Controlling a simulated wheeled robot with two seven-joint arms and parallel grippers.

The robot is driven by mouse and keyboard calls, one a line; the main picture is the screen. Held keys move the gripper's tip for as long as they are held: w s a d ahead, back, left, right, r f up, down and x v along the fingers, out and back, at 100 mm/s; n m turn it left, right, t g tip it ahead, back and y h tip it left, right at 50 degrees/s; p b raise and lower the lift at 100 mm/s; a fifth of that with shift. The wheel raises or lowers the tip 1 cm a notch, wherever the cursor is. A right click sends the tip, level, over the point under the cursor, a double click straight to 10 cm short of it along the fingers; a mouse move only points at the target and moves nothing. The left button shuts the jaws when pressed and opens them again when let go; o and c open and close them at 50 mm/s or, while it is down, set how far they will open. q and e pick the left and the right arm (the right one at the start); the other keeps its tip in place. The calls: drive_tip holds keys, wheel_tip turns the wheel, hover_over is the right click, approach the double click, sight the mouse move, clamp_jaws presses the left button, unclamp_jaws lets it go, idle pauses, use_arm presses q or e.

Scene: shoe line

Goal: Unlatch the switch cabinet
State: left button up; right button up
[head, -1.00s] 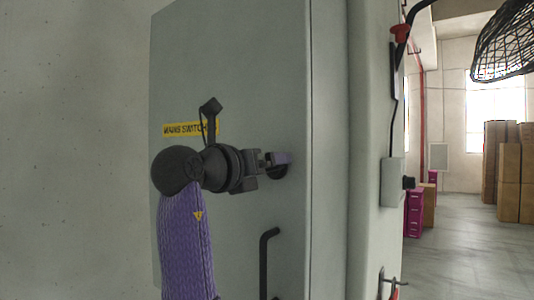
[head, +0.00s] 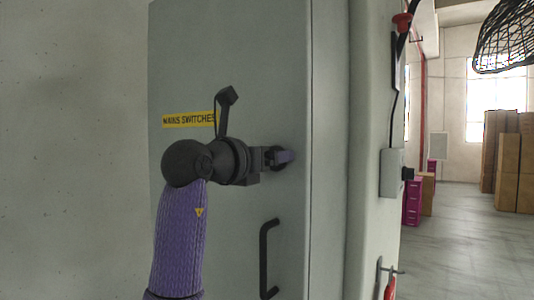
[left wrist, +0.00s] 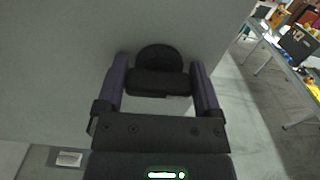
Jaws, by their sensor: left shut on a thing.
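The grey switch cabinet (head: 230,60) stands in front of me with its door closed, as far as I can see. It bears a yellow "MAINS SWITCHES" label (head: 188,120). My left gripper (head: 284,157) is at the door's right side, at the black latch knob (left wrist: 158,60). In the left wrist view its two purple fingers (left wrist: 160,86) stand either side of the knob's black grip bar, shut on it. In the head view the gripper hides much of the knob. A black bar handle (head: 264,260) is on the door below it. My right gripper is not in view.
A pale column (head: 372,120) with a grey switch box (head: 392,172) stands right of the cabinet. Cardboard boxes (head: 507,165) and magenta boxes (head: 412,202) stand farther back on open floor. A black wire basket (head: 505,38) shows at upper right.

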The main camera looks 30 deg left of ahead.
use_arm(q)
drive_tip(key=shift+m, duration=0.3)
drive_tip(key=o, duration=1)
drive_tip(key=s+b, duration=0.3)
drive_tip(key=s, duration=0.7)
drive_tip(key=shift+a+b, duration=0.3)
drive_tip(key=shift+a, duration=0.05)
drive_tip(key=shift+w, duration=0.1)
